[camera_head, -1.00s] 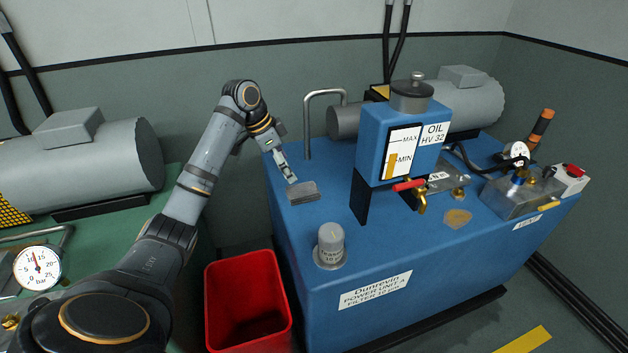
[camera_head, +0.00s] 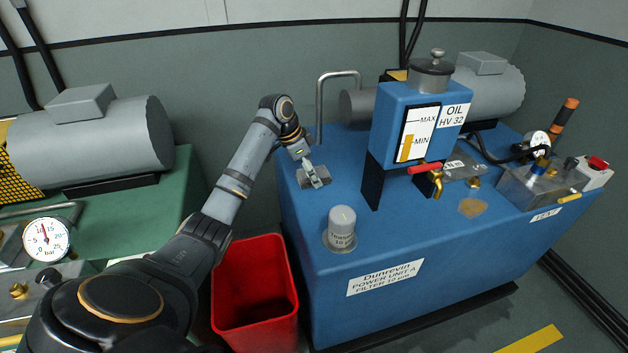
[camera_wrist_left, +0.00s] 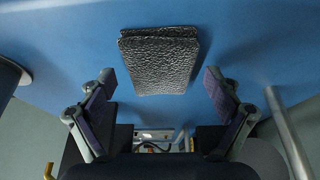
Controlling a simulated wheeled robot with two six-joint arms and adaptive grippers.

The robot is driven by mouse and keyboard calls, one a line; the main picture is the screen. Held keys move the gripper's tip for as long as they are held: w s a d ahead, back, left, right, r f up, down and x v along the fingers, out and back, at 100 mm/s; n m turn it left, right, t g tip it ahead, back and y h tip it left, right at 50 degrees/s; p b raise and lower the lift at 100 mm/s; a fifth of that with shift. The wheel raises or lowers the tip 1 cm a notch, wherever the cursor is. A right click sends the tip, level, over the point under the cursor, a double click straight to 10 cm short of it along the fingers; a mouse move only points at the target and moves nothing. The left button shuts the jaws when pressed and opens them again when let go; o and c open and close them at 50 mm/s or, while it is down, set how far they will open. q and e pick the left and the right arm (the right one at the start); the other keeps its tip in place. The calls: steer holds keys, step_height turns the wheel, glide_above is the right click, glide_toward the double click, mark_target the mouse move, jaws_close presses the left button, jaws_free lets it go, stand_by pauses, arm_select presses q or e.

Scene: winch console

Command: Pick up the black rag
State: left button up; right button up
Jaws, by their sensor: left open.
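The black rag (camera_wrist_left: 160,62) is a folded, dark grey textured pad lying flat on the blue power unit's top. In the head view the rag (camera_head: 327,182) is at the top's left end, partly hidden by my left gripper. My left gripper (camera_head: 319,185) points down over it. In the left wrist view the open fingers (camera_wrist_left: 157,88) stand apart on either side of the rag's lower part, with nothing held between them. I cannot tell whether they touch the top. My right gripper is not in view.
A grey filter cap (camera_head: 341,228) stands in front of the rag, and a bent metal pipe (camera_head: 320,105) rises behind it. The blue oil tank (camera_head: 385,125) is to the right. A red bin (camera_head: 256,290) stands on the floor below left.

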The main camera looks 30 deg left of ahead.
arm_select(q)
steer(key=shift+f+p, duration=0.25)
steer(key=shift+p, duration=0.4)
stand_by(0.6)
steer(key=c, duration=1.2)
